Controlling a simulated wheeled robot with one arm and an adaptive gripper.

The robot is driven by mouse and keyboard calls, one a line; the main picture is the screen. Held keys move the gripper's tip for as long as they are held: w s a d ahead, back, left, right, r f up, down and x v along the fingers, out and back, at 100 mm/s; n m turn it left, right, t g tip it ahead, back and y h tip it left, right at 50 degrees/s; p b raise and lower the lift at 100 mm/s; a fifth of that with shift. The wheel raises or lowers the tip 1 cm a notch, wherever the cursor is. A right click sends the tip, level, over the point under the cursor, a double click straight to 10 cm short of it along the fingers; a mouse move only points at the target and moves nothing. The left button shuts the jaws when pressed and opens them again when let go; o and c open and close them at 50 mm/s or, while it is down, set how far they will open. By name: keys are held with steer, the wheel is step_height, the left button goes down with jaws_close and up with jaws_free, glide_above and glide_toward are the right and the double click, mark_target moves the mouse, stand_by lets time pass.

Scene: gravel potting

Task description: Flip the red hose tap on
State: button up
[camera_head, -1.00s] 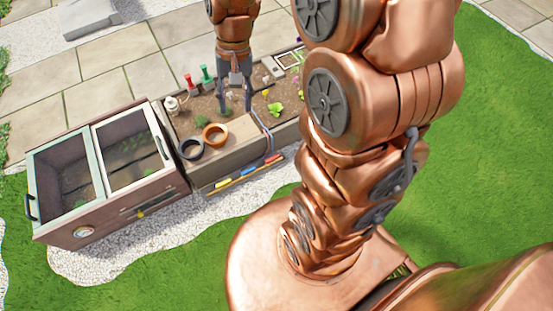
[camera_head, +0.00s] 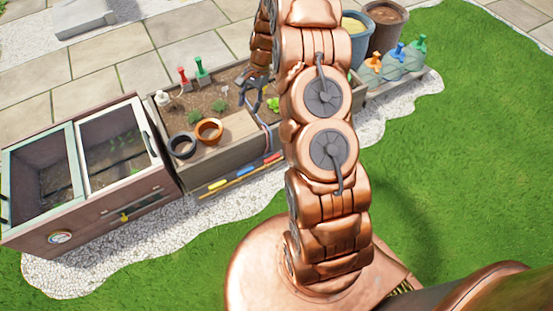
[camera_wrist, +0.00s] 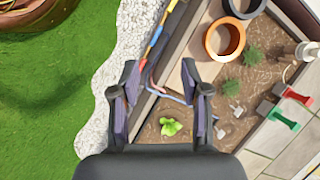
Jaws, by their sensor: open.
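A red lever-like piece (camera_head: 272,158) sits at the right end of a rail along the planter's front, after yellow (camera_head: 218,184) and blue (camera_head: 245,171) pieces. A grey-blue hose (camera_head: 267,136) runs nearby over the planter edge. I take this red piece as the tap; its on or off state is too small to tell. My gripper (camera_wrist: 160,74) is open and empty above the planter's front edge, with fingers spread. In the head view, my gripper (camera_head: 254,90) is partly hidden by my arm.
Black (camera_head: 183,145) and orange (camera_head: 209,131) pots stand on the planter's board. Red (camera_head: 183,76) and green (camera_head: 200,68) handled items stand at its back edge. A cold frame (camera_head: 90,180) is left. Tubs (camera_head: 384,30) and colour-topped containers (camera_head: 397,60) stand right. Grass is open in front.

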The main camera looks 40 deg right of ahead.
steer(key=w+d+f+m+b, duration=0.1)
steer(key=d+f+m+b, duration=0.2)
steer(key=f, duration=0.7)
steer(key=d+f+m+b, duration=0.1)
steer(key=d+f+b, duration=0.3)
steer(key=f, duration=0.6)
steer(key=m+t+b, duration=0.1)
steer(key=m+b, duration=0.1)
steer(key=b, duration=0.1)
glide_toward(275, 156)
steer(key=b+x, duration=0.2)
steer(key=x, duration=0.6)
steer(key=shift+f+b, duration=0.3)
steer(key=shift+b, duration=0.05)
steer(key=shift+c, duration=0.4)
jaws_close()
